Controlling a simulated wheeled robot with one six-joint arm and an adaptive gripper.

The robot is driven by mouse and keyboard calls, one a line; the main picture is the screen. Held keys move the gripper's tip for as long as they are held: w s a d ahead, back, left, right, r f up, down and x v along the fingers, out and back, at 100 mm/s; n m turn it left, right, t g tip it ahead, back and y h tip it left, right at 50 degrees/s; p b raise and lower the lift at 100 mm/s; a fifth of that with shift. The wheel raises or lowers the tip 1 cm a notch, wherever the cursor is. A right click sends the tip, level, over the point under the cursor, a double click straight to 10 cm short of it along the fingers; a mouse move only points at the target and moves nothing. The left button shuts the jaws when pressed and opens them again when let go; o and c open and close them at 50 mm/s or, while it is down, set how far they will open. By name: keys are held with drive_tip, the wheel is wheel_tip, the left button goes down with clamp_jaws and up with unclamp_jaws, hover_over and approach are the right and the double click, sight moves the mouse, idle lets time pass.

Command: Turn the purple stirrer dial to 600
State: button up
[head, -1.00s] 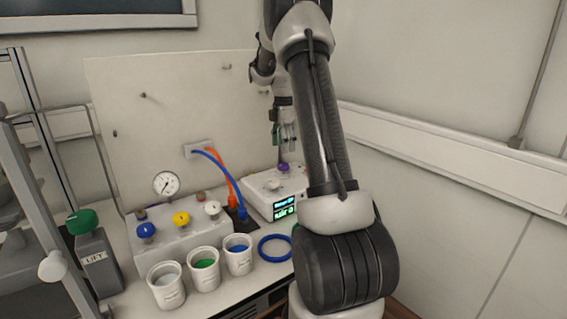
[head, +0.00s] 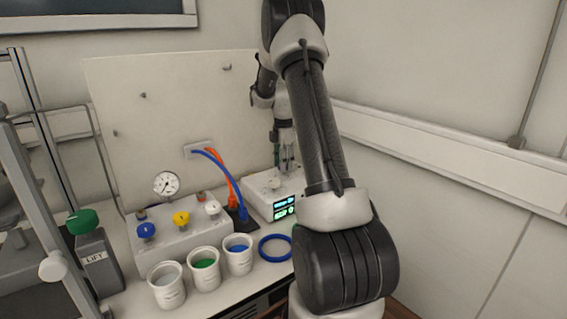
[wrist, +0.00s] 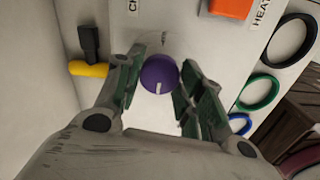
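The purple stirrer dial (wrist: 159,74) shows in the wrist view as a round knob with a white mark near its lower edge. It sits on the white stirrer unit (head: 262,200), whose front display is lit; the digits are too small to read. My gripper (wrist: 158,82) is open, with its green-padded fingers on either side of the dial. A gap shows on the dial's left; the right finger is close to it, and I cannot tell if it touches. In the head view my gripper (head: 287,165) is over the back of the unit and hides the dial.
Blue and orange hoses (head: 222,172) run to the left of the unit. Three white cups (head: 204,272) and a blue ring (head: 275,248) lie in front. The wrist view shows an orange block (wrist: 230,8), a yellow piece (wrist: 89,69) and black (wrist: 291,39) and green (wrist: 259,92) rings.

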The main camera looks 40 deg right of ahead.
drive_tip(key=shift+c, duration=1.3)
